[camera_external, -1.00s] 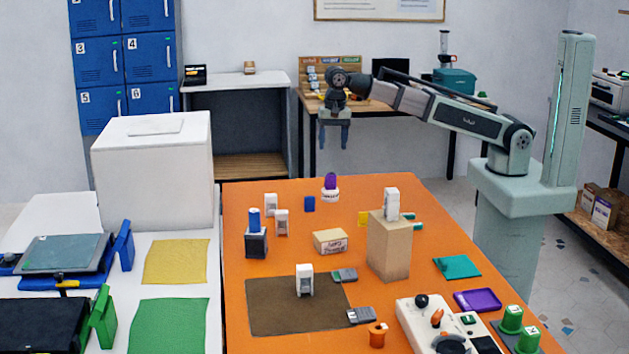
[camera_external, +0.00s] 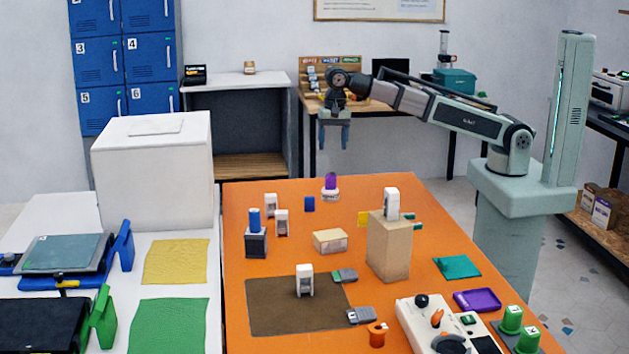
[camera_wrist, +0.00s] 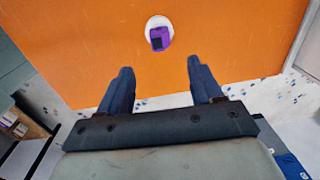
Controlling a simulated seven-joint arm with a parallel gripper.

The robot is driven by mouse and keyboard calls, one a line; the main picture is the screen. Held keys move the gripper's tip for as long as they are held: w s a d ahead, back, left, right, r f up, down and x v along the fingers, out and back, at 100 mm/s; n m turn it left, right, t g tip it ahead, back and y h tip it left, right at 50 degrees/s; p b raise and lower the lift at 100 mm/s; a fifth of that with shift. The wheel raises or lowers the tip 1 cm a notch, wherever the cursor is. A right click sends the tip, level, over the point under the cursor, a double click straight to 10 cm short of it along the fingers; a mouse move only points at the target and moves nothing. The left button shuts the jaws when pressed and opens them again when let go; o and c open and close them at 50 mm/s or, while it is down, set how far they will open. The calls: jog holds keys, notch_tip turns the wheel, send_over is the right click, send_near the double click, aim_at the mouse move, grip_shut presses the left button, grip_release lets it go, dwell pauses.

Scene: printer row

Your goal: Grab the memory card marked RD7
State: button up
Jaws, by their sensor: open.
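No RD7 mark can be read in either view, so I cannot tell which item is that memory card. A purple piece (camera_external: 331,181) sits in a white round holder (camera_external: 330,194) at the far end; the purple piece also shows in the wrist view (camera_wrist: 159,38). My gripper (camera_external: 334,148) is open and empty, raised beyond the table's far edge. Its two fingers (camera_wrist: 159,70) point toward the holder in the wrist view.
Upright white blocks stand on the table, one on a tall cardboard box (camera_external: 388,248) and one on a brown mat (camera_external: 265,318). A low box (camera_external: 330,240) lies mid-table. A control panel (camera_external: 415,322) is front right. Bare orange table (camera_external: 270,265) lies between.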

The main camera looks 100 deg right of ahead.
jog(key=n, duration=0.1)
send_over(309, 212)
jog(key=shift+g, duration=0.3)
jog(key=f, duration=1)
jog(key=shift+s+d+f, duration=0.1)
jog(key=shift+s+d, duration=0.05)
jog(key=shift+d, duration=0.1)
jog(key=shift+d+f, duration=0.1)
jog(key=shift+f, duration=3.25)
jog(key=c, duration=1.1)
jog(key=shift+r, duration=0.2)
